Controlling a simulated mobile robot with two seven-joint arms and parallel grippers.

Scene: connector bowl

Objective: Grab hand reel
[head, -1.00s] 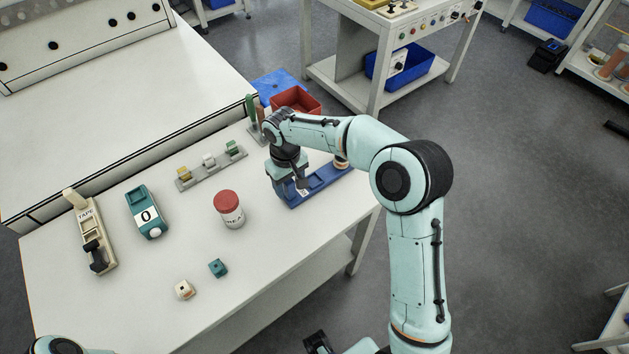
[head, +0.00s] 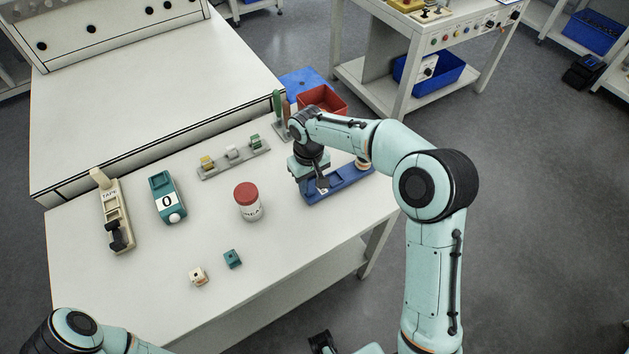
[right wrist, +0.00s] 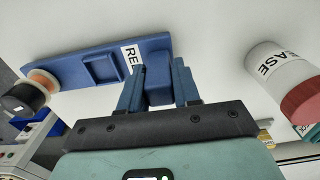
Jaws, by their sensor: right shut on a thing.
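The blue hand reel (head: 345,183) lies flat on the white workbench near its right edge. It is a long blue body with a square recess, a white label reading "RE" and a round spool at its far end. In the right wrist view the hand reel (right wrist: 70,75) runs across the upper left. My right gripper (head: 316,187) is over its near end. In the right wrist view the fingers (right wrist: 158,78) stand on both sides of a blue block at that end, shut on it. The label is partly hidden by a finger. My left gripper is out of view.
A red-lidded white jar (head: 248,203) stands left of the reel. A teal tool marked 0 (head: 167,196), a tape holder (head: 113,212), a grey connector rack (head: 233,160) and two small cubes (head: 232,259) are also on the bench. A red bin (head: 322,100) sits behind my right arm.

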